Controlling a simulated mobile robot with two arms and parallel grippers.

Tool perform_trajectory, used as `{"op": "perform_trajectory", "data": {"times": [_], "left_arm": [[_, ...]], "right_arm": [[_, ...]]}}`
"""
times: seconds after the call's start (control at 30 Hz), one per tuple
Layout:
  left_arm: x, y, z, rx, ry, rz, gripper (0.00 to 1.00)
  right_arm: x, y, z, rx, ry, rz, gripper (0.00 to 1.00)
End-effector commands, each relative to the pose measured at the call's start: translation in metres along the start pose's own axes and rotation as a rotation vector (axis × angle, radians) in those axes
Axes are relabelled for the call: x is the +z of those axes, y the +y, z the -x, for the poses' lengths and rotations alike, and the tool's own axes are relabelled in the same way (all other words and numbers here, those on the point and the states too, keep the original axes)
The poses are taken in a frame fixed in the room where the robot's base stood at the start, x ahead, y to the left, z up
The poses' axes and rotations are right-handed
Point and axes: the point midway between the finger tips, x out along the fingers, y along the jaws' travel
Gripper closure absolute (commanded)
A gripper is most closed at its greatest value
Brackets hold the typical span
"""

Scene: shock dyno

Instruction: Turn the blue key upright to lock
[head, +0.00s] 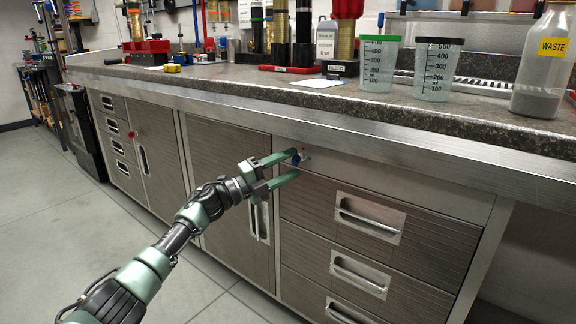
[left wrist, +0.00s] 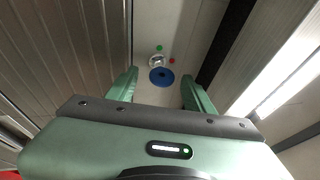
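The blue key (head: 296,160) is in a lock on the cabinet front, just under the countertop edge. In the left wrist view the key's round blue head (left wrist: 161,77) sits beside the silver lock (left wrist: 156,60). A green dot (left wrist: 159,47) and a red dot (left wrist: 172,61) are beside the lock. My left gripper (head: 296,163) is open, with its fingers on either side of the key. In the left wrist view gaps show between the key and both fingers. I cannot tell the key's exact angle. My right gripper is not in view.
The countertop (head: 240,80) overhangs the cabinet right above the lock. A drawer handle (head: 370,219) is below right, and a door handle (head: 262,220) is below left. A red knob-like piece (head: 131,134) is on the cabinet farther left. The floor in front is clear.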

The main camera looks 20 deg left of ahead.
Motion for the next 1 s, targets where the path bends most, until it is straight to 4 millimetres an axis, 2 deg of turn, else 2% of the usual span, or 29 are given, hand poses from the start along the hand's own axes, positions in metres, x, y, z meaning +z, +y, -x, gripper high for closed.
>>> {"op": "perform_trajectory", "data": {"times": [0.27,0.37,0.7,0.83,1.0], "left_arm": [[0.001,-0.001,0.002,-0.002,-0.002,0.001,0.48],[0.001,-0.002,0.011,0.0,-0.003,0.001,0.48],[0.001,-0.001,0.066,0.001,-0.001,0.001,0.48],[0.0,-0.001,0.076,0.0,-0.001,0.001,0.48],[0.0,-0.001,0.078,-0.002,-0.001,0.001,0.48]], "right_arm": [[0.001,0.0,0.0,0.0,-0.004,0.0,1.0],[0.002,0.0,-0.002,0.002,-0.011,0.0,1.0],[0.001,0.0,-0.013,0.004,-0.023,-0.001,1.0],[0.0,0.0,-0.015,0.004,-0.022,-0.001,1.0],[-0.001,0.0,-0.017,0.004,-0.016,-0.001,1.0]]}}
